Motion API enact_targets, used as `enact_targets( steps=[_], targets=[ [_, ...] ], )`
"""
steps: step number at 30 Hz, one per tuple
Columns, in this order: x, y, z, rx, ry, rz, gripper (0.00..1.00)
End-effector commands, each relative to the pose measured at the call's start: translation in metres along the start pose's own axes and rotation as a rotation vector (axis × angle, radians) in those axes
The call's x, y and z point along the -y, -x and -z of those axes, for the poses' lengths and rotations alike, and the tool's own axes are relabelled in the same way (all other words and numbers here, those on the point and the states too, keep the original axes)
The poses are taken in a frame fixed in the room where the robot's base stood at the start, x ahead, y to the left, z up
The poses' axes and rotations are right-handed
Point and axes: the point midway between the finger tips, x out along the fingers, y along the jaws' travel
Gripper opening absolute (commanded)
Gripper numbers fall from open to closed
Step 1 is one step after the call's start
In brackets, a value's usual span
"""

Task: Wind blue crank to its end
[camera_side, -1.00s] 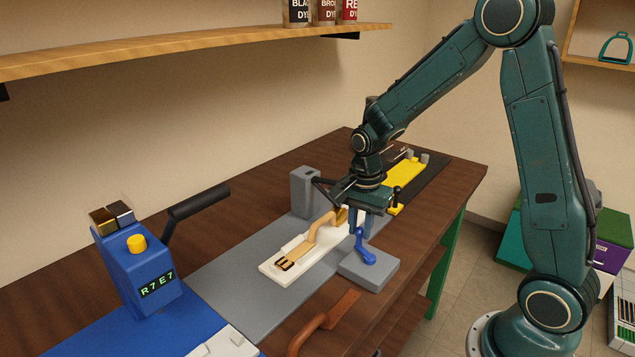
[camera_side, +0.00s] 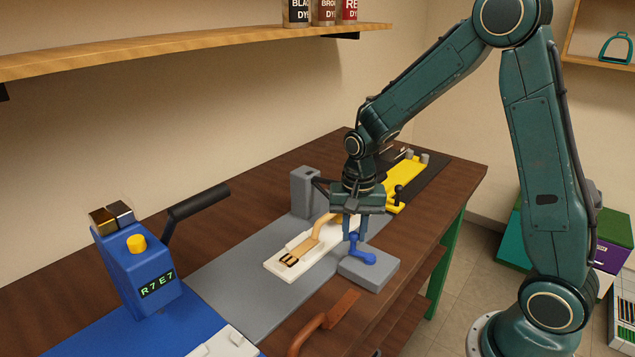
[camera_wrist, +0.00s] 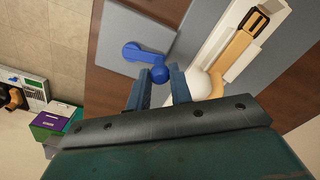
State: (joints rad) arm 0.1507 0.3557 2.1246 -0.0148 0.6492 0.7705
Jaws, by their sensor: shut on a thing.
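The blue crank (camera_side: 368,259) sits on a grey block (camera_side: 372,274) at the front edge of the grey plate. Beside the block, a white carriage (camera_side: 310,252) bears a tan strap (camera_side: 317,238) with a dark buckle (camera_side: 289,260). My gripper hides part of the strap's far end.
A grey post (camera_side: 304,192) stands behind the carriage. A yellow fixture (camera_side: 408,180) lies farther back right. A blue machine (camera_side: 136,270) with a black lever and a display reading R7 E7 stands at left. A brown strap (camera_side: 318,328) lies near the front edge.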

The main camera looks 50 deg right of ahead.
Motion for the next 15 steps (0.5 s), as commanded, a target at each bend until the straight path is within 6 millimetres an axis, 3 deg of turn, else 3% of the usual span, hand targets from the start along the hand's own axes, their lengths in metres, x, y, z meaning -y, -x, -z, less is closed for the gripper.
enact_targets(
  steps=[10,11,13,15],
  targets=[
    [0.0014,0.0008,-0.0012,0.002,0.008,0.004,0.0],
    [0.0014,0.0008,-0.0012,0.002,0.008,0.004,0.25],
    [0.0014,0.0007,-0.0011,0.001,0.007,0.003,0.39],
    [0.0011,0.0006,-0.0009,0.001,0.006,0.003,0.43]
  ],
)
